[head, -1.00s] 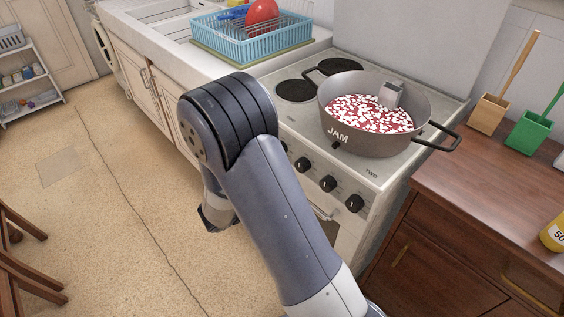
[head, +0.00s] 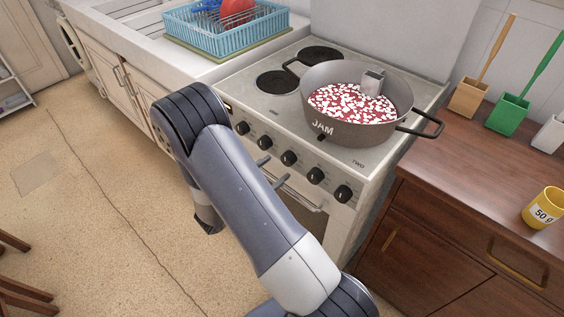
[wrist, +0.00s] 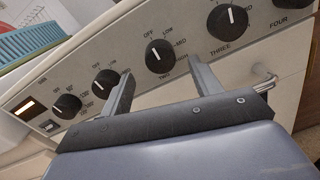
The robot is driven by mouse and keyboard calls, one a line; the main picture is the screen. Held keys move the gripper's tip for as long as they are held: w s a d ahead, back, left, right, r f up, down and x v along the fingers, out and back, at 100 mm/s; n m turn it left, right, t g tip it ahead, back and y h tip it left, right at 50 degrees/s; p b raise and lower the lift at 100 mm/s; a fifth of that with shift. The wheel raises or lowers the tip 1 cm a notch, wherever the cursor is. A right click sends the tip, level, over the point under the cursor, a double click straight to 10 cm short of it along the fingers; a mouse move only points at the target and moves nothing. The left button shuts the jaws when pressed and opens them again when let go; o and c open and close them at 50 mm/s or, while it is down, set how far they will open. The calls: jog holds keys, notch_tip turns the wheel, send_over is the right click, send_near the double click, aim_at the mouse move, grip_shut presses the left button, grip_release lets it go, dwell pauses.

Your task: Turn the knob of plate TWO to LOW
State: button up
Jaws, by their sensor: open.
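The stove's front panel has a row of black knobs. In the head view the same knob (head: 289,158) shows right of my fingers. My gripper (wrist: 161,72) is open and empty, facing the panel, with the TWO knob seen between and beyond its fingers. In the head view my arm hides most of the gripper (head: 272,171); its fingertips appear short of the panel.
A JAM pot (head: 340,137) with red and white contents stands on the stove top, handle jutting right. Knob THREE (wrist: 228,20) and the knob left of TWO (wrist: 105,83) are close by. An oven handle (head: 300,195) runs below. A wooden cabinet (head: 440,235) stands at right.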

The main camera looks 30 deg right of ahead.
aim_at(285, 162)
jog(key=shift+x, duration=2.1)
jog(key=c, duration=1)
jog(key=shift+o, duration=0.2)
